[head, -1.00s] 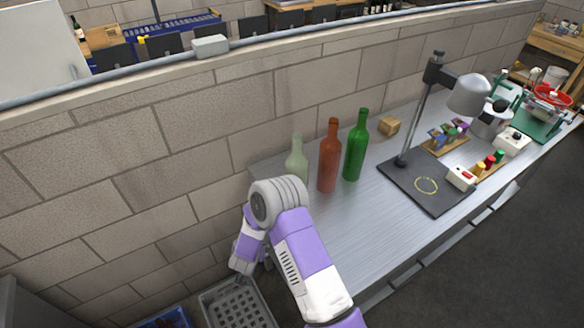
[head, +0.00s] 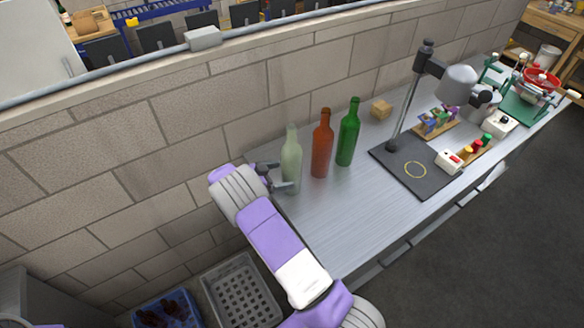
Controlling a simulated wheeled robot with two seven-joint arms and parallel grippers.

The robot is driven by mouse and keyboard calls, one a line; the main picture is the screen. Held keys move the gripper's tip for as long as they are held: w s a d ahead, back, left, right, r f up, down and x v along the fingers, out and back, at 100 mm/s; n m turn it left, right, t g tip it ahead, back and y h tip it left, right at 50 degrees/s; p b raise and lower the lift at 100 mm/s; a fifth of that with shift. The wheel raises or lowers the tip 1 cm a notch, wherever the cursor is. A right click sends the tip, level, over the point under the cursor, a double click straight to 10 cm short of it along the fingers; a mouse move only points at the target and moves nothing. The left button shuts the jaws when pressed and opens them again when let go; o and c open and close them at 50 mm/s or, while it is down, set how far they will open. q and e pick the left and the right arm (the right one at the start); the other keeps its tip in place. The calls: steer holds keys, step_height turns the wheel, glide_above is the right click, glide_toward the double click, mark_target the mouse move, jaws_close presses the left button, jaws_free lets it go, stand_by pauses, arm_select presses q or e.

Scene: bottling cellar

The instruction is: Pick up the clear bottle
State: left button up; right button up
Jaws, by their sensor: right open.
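The clear bottle (head: 291,168), pale and greenish, stands upright at the left end of the metal table, nearest the wall. My right gripper (head: 281,176) is open at its left side. One finger reaches toward the bottle's far side and the other toward its near side, low on the body. I cannot tell whether either finger touches the glass. My left gripper is not in view.
A brown-red bottle (head: 322,150) and a green bottle (head: 348,138) stand close to the right. A wooden block (head: 381,109) and a lamp on a dark base (head: 388,158) are further right. A grey crate (head: 262,314) and a blue crate (head: 190,298) sit below. The front tabletop is clear.

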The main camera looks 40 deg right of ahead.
steer(key=x, duration=0.4)
steer(key=shift+s+r, duration=0.15)
steer(key=shift+s, duration=0.1)
steer(key=shift+d+f, duration=0.25)
steer(key=shift+d, duration=0.2)
steer(key=shift+r, duration=0.1)
steer(key=c, duration=1.4)
